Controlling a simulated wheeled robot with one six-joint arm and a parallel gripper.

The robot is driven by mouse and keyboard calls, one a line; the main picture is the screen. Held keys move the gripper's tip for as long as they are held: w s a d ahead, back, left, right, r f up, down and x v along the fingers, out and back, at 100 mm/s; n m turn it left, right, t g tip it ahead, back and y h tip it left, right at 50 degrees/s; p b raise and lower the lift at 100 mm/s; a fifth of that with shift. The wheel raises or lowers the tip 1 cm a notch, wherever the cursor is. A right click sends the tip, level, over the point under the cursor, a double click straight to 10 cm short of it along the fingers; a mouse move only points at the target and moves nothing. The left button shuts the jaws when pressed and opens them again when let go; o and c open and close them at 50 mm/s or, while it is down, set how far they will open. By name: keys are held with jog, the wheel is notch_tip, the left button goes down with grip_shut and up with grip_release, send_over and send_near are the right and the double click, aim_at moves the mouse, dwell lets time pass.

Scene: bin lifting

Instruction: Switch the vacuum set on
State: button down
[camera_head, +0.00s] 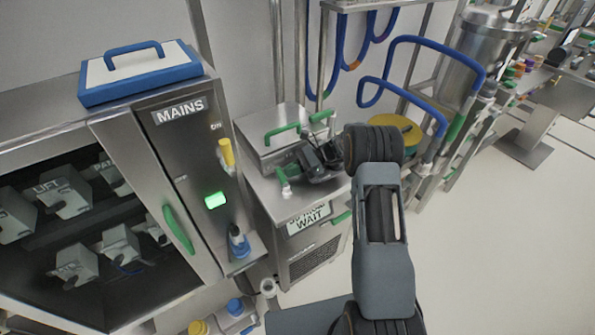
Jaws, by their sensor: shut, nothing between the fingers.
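No readable label names the vacuum set. A low steel unit (318,262) with a vented front stands at the centre, with a sign (309,219) whose lower line reads "WAIT". A green-ended lever or tap (284,186) shows at its top front edge. My gripper (300,170) is shut and empty over the unit's top, close to this lever; I cannot tell whether they touch. My arm and wrist hide the unit's right part. Left of it, a steel panel marked "MAINS" (181,111) carries a yellow lever (226,153) and a lit green lamp (215,200).
A steel box (262,142) with green handles sits on the unit behind my gripper. Blue hoses (432,42) hang at the back right. A cabinet with grey blocks (64,192) is at left, under a blue-edged lid (140,72).

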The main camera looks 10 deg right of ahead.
jog(key=shift+w+a, duration=0.15)
jog(key=shift+a, duration=0.4)
dwell(0.4)
jog(key=shift+r, duration=0.1)
jog(key=shift+w+a+r, duration=0.1)
jog(key=shift+r, duration=0.5)
jog(key=s+d+r+b, duration=0.1)
jog(key=s+d+r, duration=0.1)
jog(key=s+r, duration=0.9)
jog(key=s, duration=0.3)
jog(key=shift+r, duration=0.3)
